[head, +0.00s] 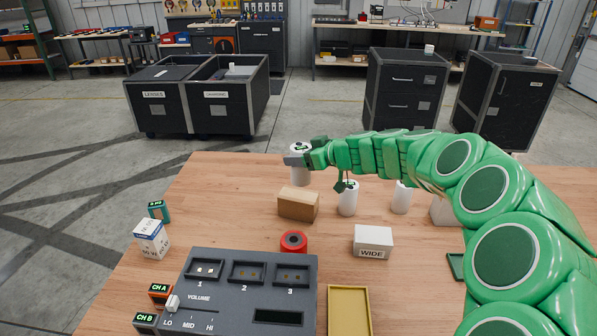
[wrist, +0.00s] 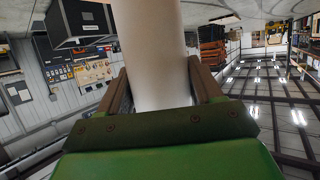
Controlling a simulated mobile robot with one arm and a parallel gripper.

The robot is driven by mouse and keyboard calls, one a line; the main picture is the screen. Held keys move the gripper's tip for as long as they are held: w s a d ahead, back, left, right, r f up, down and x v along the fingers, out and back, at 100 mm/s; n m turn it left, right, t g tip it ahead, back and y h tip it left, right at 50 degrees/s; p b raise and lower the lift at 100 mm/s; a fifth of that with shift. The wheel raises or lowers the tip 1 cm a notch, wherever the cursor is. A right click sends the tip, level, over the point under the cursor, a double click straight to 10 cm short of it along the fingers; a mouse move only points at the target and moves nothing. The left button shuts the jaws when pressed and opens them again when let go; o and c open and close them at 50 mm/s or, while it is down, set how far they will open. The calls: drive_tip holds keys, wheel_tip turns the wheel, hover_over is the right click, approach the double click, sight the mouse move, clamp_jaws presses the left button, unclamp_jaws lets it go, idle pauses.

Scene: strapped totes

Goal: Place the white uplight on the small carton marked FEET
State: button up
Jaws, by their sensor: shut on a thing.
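My gripper (head: 301,157) is shut on a white cylinder, a white uplight (head: 300,177), near the table's far edge. The uplight is upright; I cannot tell if its base touches the table. In the wrist view the pale cylinder (wrist: 152,60) sits between both fingers (wrist: 158,88). Two similar white cylinders stand to the right, one (head: 348,201) below my arm and one (head: 400,199) partly behind it. I cannot read FEET on any carton. A plain brown carton (head: 298,205) stands just in front of the held uplight, and a white carton (head: 373,243) reads WIDE.
A white and blue carton (head: 151,240) stands at the left table edge, its print unclear. A grey control panel (head: 240,290), a red round object (head: 293,242) and a yellow tray (head: 349,290) are in front. Another pale box (head: 443,212) is partly hidden by my arm.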

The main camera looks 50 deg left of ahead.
drive_tip(key=shift+w+a+f, duration=0.4)
drive_tip(key=shift+a+f, duration=0.2)
drive_tip(key=shift+f, duration=0.75)
drive_tip(key=shift+w+a+f, duration=0.4)
drive_tip(key=shift+a+f, duration=0.25)
drive_tip(key=shift+f, duration=0.7)
drive_tip(key=shift+w+a+f, duration=0.4)
drive_tip(key=shift+a+f, duration=0.2)
drive_tip(key=shift+f, duration=0.75)
drive_tip(key=shift+f, duration=0.15)
drive_tip(key=o, duration=1.5)
drive_tip(key=shift+o, duration=0.2)
drive_tip(key=shift+d, duration=0.1)
drive_tip(key=v, duration=1.2)
